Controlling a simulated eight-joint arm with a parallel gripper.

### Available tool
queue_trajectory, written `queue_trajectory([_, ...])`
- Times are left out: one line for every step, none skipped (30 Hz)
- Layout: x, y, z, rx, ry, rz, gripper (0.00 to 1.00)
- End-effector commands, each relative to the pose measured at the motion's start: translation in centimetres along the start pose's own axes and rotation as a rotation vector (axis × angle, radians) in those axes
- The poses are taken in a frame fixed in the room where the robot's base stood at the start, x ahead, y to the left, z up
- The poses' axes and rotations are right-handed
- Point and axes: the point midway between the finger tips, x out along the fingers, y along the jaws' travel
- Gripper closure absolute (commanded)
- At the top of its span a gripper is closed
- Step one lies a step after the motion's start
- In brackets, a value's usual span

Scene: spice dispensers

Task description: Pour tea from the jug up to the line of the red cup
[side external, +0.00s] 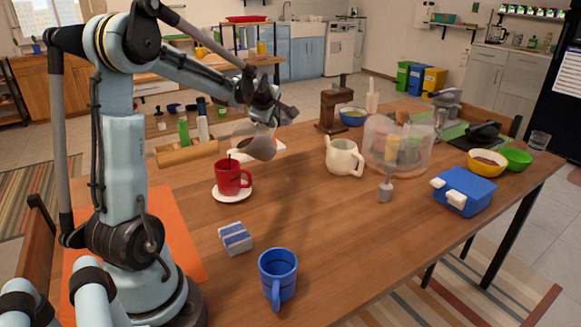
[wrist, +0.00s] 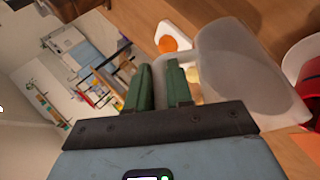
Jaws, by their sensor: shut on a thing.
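The red cup (side external: 232,178) stands upright on a white saucer (side external: 231,194), with dark lines on its side. A translucent greyish jug (side external: 262,148) hangs tilted in the air, just above and to the right of the cup. My gripper (side external: 264,112) is above the jug and shut on it. In the wrist view the jug (wrist: 243,70) is beside my green gripper fingers (wrist: 160,82), and part of the red cup (wrist: 312,84) shows at the right edge. The cup's fill level is not visible, and I cannot tell whether tea is flowing.
A blue cup (side external: 278,276) and a blue-and-white box (side external: 235,238) stand at the front. A cream teapot (side external: 344,157), a clear container (side external: 397,145) and a blue box (side external: 463,190) are to the right. The table between the blue cup and blue box is clear.

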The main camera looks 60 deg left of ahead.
Motion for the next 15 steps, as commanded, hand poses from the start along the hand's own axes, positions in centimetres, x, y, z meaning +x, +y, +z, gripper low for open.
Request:
queue_trajectory([-0.07, 0.03, -0.05, -0.001, 0.000, 0.004, 1.00])
queue_trajectory([-0.10, 0.04, -0.06, -0.002, 0.000, 0.006, 1.00])
queue_trajectory([-0.13, 0.04, -0.07, -0.003, -0.001, 0.008, 1.00])
queue_trajectory([-0.14, 0.05, -0.08, -0.003, -0.001, 0.009, 1.00])
queue_trajectory([-0.16, 0.05, -0.08, -0.004, -0.001, 0.010, 1.00])
queue_trajectory([-0.18, 0.06, -0.10, -0.004, -0.002, 0.012, 1.00])
queue_trajectory([-0.20, 0.06, -0.10, -0.005, -0.002, 0.013, 1.00])
queue_trajectory([-0.22, 0.07, -0.11, -0.005, -0.002, 0.014, 1.00])
queue_trajectory([-0.24, 0.07, -0.12, -0.006, -0.003, 0.016, 1.00])
queue_trajectory([-0.26, 0.08, -0.13, -0.007, -0.003, 0.018, 1.00])
queue_trajectory([-0.27, 0.09, -0.13, -0.007, -0.003, 0.019, 1.00])
queue_trajectory([-0.30, 0.10, -0.14, -0.008, -0.004, 0.021, 1.00])
queue_trajectory([-0.31, 0.10, -0.14, -0.009, -0.004, 0.022, 1.00])
queue_trajectory([-0.32, 0.11, -0.15, -0.009, -0.004, 0.023, 1.00])
queue_trajectory([-0.34, 0.12, -0.15, -0.010, -0.004, 0.025, 1.00])
